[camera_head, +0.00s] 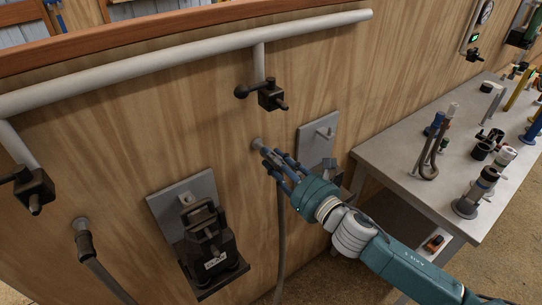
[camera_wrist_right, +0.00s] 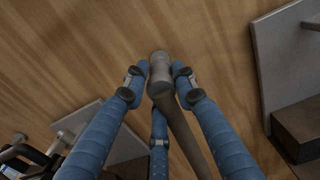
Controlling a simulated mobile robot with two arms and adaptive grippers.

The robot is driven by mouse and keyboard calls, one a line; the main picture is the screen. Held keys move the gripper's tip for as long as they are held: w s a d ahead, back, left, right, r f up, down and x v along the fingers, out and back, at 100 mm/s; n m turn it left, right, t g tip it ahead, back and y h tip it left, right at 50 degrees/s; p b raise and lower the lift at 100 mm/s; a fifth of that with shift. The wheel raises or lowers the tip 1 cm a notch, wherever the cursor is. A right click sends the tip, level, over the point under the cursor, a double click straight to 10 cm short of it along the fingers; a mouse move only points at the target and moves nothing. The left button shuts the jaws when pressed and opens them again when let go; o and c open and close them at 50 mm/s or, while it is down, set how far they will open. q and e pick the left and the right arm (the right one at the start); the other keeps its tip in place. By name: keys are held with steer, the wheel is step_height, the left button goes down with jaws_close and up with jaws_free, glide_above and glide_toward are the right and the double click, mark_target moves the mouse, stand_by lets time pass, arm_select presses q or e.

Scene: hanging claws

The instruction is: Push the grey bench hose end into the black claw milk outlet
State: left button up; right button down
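The black claw (camera_head: 208,240) sits on a small shelf against a grey wall plate; its milk outlet is hard to pick out. A grey hose end (camera_head: 258,144) points toward the wooden wall, with its hose (camera_head: 280,240) hanging down below my right gripper. In the right wrist view the grey hose end (camera_wrist_right: 160,68) lies between the two nearer fingers. My right gripper (camera_head: 270,158) has its fingers around this end. The fingertips look very close to it, but I cannot tell whether they press on it. My left gripper is not in view.
A second hose (camera_head: 86,244) hangs at lower left. A grey rail (camera_head: 190,62) with black fittings (camera_head: 271,97) runs above. Another wall plate (camera_head: 318,135) stands just right of my gripper. A table (camera_head: 390,155) at right holds a bent hose (camera_head: 431,160) and several fittings.

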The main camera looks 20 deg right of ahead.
steer(key=shift+s+d, duration=0.2)
steer(key=shift+s, duration=0.35)
stand_by(0.4)
steer(key=c, duration=2.2)
jaws_free()
jaws_close()
steer(key=shift+s, duration=0.1)
steer(key=v, duration=0.3)
